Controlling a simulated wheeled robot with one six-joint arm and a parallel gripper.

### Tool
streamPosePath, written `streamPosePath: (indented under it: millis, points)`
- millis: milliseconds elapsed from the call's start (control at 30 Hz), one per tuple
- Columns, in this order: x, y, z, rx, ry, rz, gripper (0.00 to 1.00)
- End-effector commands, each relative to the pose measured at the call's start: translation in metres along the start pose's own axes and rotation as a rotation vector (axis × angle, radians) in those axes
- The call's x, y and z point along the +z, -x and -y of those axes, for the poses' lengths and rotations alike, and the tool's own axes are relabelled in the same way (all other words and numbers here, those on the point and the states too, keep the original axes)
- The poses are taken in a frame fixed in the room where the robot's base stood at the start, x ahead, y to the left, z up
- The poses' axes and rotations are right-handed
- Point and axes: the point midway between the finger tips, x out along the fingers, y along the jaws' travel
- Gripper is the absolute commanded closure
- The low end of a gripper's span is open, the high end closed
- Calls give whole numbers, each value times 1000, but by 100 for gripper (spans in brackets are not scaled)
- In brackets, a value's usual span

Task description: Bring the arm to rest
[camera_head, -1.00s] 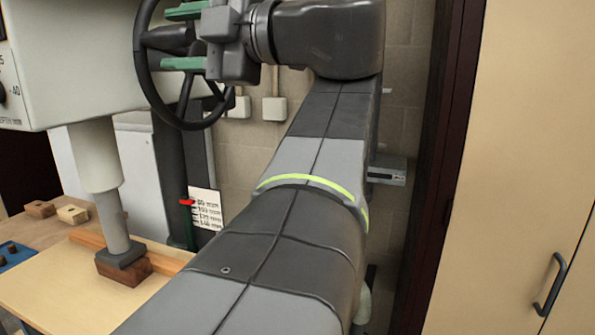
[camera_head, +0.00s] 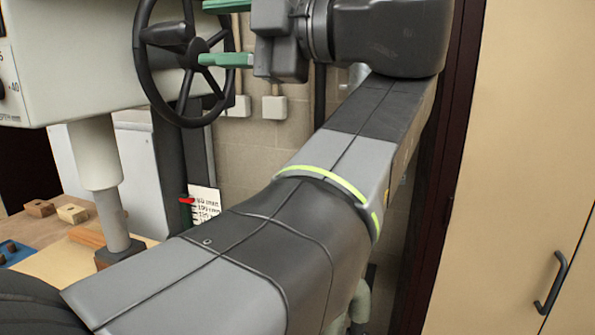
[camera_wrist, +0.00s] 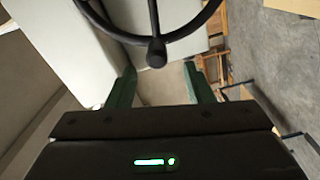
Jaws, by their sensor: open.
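My gripper (camera_head: 226,32) is at the top of the head view, its two green fingers pointing left and spread apart. Nothing is between them. In the wrist view my gripper (camera_wrist: 160,88) also shows two green fingers standing apart and empty. A black handwheel (camera_head: 187,58) of the press is close to the fingers in the head view, and the upper finger's tip is cut off by the frame edge. The handwheel also shows ahead of the fingers in the wrist view (camera_wrist: 157,52). My arm stretches across the head view and hides part of the bench.
The pale press (camera_head: 75,70) stands at the left, its ram over the wooden bench (camera_head: 45,228). Small wooden blocks (camera_head: 72,213) lie there. A beige cabinet (camera_head: 520,150) with a dark handle closes off the right. The block wall (camera_head: 245,150) is behind.

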Motion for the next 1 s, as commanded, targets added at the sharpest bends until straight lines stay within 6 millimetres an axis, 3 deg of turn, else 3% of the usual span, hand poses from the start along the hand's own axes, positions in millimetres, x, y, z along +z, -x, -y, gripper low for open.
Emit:
streamPosePath:
  millis: [633, 1000]
  points:
    - [2, 62, 4, 0, 0, 4, 53]
    - [-2, 22, -1, -1, 1, -5, 53]
